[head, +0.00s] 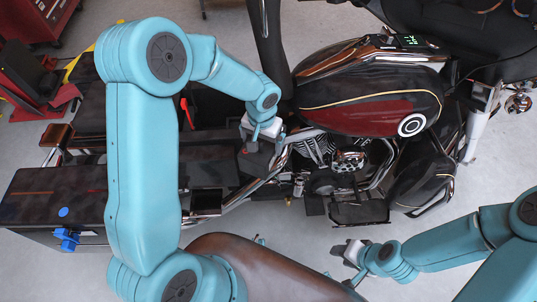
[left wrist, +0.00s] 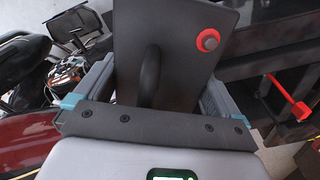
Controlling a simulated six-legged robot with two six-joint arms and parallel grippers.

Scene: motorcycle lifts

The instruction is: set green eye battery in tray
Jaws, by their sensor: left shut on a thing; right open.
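My left gripper (head: 262,132) is shut on a dark grey block (head: 257,160) with a loop handle, beside the motorcycle's engine. In the left wrist view the block (left wrist: 172,60) shows a red ring around a grey knob. Its grey fingers stand on both sides of it. No green eye shows on the block, so I cannot tell from its face if it is the green eye battery. A small dark open box (head: 207,202) sits left of the engine; I cannot tell if it is the tray. My right gripper (head: 347,258) is open and empty at the lower right.
The motorcycle (head: 365,105) with a dark red tank fills the upper right. A dark lift or cabinet (head: 60,195) with blue fittings stands at the left. A red part (left wrist: 291,98) lies to the right in the left wrist view.

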